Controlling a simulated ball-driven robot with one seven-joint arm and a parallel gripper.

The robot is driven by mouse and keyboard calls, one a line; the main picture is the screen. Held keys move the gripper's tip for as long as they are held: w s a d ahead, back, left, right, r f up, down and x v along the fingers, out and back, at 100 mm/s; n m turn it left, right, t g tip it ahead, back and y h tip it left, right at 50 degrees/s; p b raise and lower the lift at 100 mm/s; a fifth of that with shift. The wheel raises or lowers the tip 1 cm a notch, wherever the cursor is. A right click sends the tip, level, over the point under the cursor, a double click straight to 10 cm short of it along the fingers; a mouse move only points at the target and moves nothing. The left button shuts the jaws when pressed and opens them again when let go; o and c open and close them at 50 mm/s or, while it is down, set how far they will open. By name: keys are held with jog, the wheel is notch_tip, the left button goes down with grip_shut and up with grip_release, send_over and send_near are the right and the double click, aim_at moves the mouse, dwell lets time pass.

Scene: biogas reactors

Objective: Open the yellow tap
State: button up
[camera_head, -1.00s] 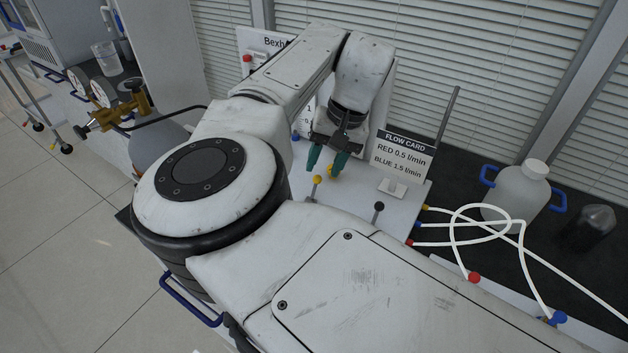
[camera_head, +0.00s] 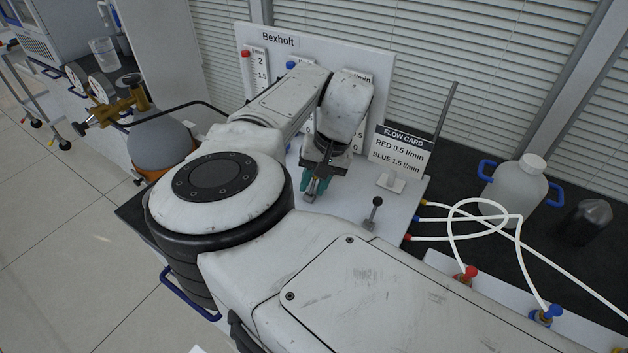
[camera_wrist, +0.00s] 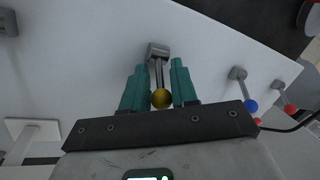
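The yellow tap shows in the wrist view as a yellow ball (camera_wrist: 161,99) on a thin grey lever, with a grey mount (camera_wrist: 157,50) on the white panel. My gripper (camera_wrist: 159,82) has a green finger on each side of the ball and lever. The fingers are apart, with a narrow gap at each side of the ball; I cannot tell if either touches it. In the head view my gripper (camera_head: 313,188) is low over the white board, and the yellow ball is hidden there.
A dark-knobbed lever (camera_head: 376,202) stands to the right, near the flow card (camera_head: 400,152). Blue (camera_wrist: 251,105) and red (camera_wrist: 290,109) knobs show at the right in the wrist view. White hoses (camera_head: 480,212) and a jug (camera_head: 517,188) lie further right. A flow-meter panel (camera_head: 290,38) stands behind.

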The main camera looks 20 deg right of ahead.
grip_shut()
jog(key=shift+a+r, duration=0.1)
jog(key=shift+s+a+r+t+h+p, duration=0.1)
jog(key=shift+s+a+t+h+p, duration=0.1)
jog(key=shift+t+h+p, duration=0.35)
jog(key=shift+s+a+n+t+h+p, duration=0.15)
jog(key=shift+t+h+p, duration=0.15)
jog(key=shift+h, duration=0.3)
jog(key=shift+s+a+n+t+h+p, duration=0.15)
jog(key=shift+t+h, duration=0.1)
jog(key=shift+h, duration=0.3)
jog(key=t+h+b, duration=0.2)
jog(key=a+h+b, duration=0.1)
jog(key=shift+s+f+n+t, duration=0.3)
jog(key=shift+t, duration=0.1)
jog(key=h+b, duration=0.1)
jog(key=t+h+b, duration=0.2)
jog(key=b, duration=0.1)
jog(key=shift+s+a, duration=0.3)
jog(key=shift+a, duration=0.1)
